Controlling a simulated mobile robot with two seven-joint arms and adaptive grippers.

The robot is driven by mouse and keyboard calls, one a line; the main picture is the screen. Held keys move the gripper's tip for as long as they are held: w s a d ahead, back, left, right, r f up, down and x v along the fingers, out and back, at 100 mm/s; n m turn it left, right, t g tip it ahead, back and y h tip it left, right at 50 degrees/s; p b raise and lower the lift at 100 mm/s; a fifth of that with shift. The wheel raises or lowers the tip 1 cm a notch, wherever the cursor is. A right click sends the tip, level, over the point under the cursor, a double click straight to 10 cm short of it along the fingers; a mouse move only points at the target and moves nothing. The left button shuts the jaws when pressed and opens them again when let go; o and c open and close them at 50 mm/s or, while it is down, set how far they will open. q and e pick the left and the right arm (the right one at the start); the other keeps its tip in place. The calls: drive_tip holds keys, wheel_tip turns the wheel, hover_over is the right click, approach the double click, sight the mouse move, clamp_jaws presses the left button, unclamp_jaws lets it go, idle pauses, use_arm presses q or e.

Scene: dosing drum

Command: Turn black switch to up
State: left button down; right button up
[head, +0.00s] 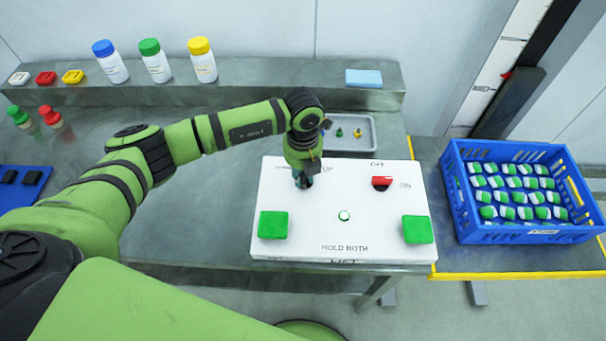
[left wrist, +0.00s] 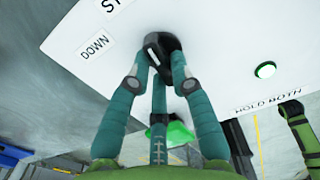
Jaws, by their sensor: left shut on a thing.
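The white panel (head: 300,240) lies on the grey table with UP, OFF, ON and HOLD BOTH printed on it. The black switch (left wrist: 162,46) shows between my left fingertips in the left wrist view, near the DOWN label (left wrist: 95,46). My left gripper (head: 303,181) comes down on the panel's upper left, beside the UP label, and hides the switch in the head view. In the left wrist view its teal fingers (left wrist: 160,80) are closed around the switch. I cannot tell for sure which label the switch points to. My right gripper is not in view.
The panel also bears a red switch (head: 382,183), two green buttons (head: 273,225) (head: 417,229) and a small round light (head: 344,215). A grey tray (head: 368,136) lies behind it. A blue crate (head: 520,235) of green-and-white items stands right. Bottles (head: 156,66) line the back shelf.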

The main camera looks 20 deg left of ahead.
use_arm(q)
drive_tip(key=m+b, duration=0.2)
drive_tip(key=b, duration=0.1)
drive_tip(key=m+b, duration=0.3)
drive_tip(key=shift+w+a+f+m, duration=0.1)
drive_tip(key=shift+w+f+m, duration=0.1)
drive_tip(key=shift+m, duration=0.1)
drive_tip(key=shift+r+m+b, duration=0.2)
drive_tip(key=shift+m+b, duration=1.1)
drive_tip(key=shift+b, duration=0.3)
drive_tip(key=c, duration=1.1)
unclamp_jaws()
drive_tip(key=shift+r, duration=0.15)
wheel_tip(320, 180, up, 12)
